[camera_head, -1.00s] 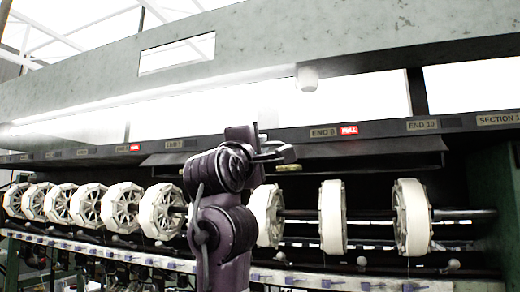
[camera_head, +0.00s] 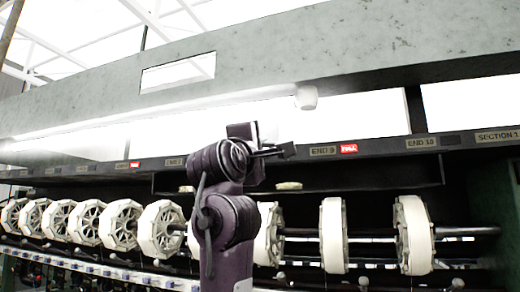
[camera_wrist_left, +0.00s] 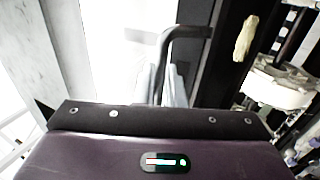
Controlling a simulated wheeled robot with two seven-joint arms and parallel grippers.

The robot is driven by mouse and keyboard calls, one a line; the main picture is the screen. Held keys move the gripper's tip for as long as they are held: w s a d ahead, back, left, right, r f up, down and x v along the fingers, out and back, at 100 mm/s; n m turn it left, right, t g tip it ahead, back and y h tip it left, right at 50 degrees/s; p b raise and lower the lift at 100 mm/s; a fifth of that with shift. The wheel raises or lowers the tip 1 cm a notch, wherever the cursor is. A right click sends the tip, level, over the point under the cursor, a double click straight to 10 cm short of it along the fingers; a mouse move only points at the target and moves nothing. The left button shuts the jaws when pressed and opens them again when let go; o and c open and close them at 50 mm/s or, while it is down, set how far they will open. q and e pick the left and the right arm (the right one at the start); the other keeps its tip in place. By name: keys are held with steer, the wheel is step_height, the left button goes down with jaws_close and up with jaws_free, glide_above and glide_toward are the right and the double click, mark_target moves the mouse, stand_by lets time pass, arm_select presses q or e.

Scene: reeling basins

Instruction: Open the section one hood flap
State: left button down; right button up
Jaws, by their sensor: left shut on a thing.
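A long dark panel (camera_head: 380,173), which looks like the section one hood flap, hangs below the labelled rail in the head view. How far it is open is hard to tell. My left gripper (camera_head: 272,152) is in front of the rail at the panel's upper side; its tips are small and dark there. In the left wrist view my left gripper (camera_wrist_left: 166,88) is shut on a dark bent handle (camera_wrist_left: 187,31), which rises from between the fingers toward a dark surface. The held part is mostly hidden by the fingers. My right gripper is not in view.
A row of white reels (camera_head: 333,235) on a shaft runs below the rail, partly behind my left arm. The rail (camera_head: 385,146) carries end labels and red tags.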

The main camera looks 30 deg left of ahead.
arm_select(q)
steer(key=c, duration=1.6)
jaws_free()
steer(key=shift+c, duration=0.2)
steer(key=shift+s, duration=0.1)
steer(key=b+v, duration=0.8)
steer(key=v, duration=0.6)
steer(key=shift+b, duration=0.3)
